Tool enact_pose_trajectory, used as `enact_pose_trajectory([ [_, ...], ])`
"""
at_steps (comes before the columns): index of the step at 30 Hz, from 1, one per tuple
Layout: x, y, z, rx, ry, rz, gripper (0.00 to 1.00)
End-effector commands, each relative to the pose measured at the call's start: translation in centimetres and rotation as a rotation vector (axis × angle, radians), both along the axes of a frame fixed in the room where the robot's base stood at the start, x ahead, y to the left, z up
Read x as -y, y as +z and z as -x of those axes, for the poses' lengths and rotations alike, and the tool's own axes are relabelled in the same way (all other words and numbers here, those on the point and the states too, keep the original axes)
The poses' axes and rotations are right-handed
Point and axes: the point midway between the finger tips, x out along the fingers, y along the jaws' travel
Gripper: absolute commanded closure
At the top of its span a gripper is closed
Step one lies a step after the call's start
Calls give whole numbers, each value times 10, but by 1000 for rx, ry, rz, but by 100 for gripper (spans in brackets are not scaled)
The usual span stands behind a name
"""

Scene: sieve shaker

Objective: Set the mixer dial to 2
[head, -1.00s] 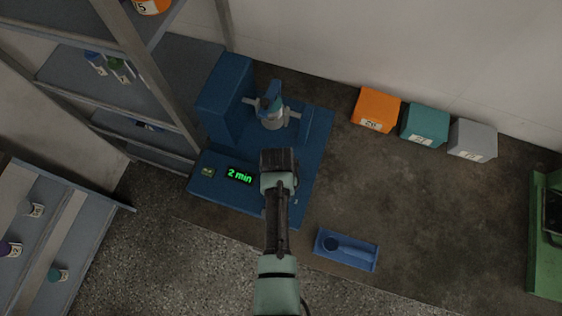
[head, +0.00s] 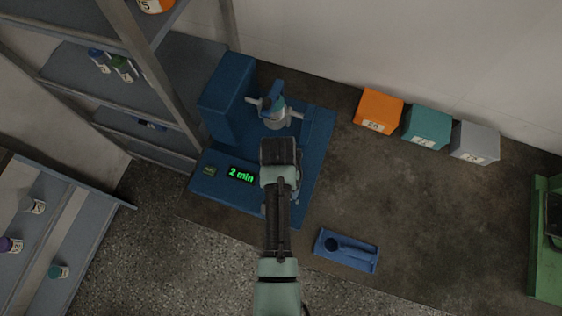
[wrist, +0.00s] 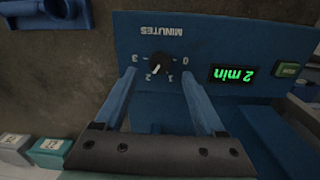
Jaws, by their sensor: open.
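The blue mixer (head: 222,188) stands on the floor area near the shelf. In the wrist view its front panel (wrist: 215,35) shows upside down, with the word MINUTES and a scale from 0 to 3. The black dial (wrist: 160,64) has a white pointer line towards the 2. The green display (wrist: 234,74) reads 2 min, and it also shows in the head view (head: 242,175). My gripper (wrist: 157,72) is open, its blue fingers on either side of the dial with visible gaps. In the head view my arm hides the dial.
A green RUN button (wrist: 288,70) is beside the display. A clamped vessel (head: 275,108) stands on the mixer. Orange (head: 378,110), teal (head: 427,125) and grey (head: 475,142) boxes line the wall. A blue tray (head: 346,250) lies at lower right.

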Motion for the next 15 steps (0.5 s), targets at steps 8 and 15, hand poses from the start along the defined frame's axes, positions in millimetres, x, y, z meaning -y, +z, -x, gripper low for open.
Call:
enact_pose_trajectory([
  [8, -2, 56, -1, 4, 0, -1, 28],
  [15, -3, 83, -1, 1, 0, 0, 28],
])
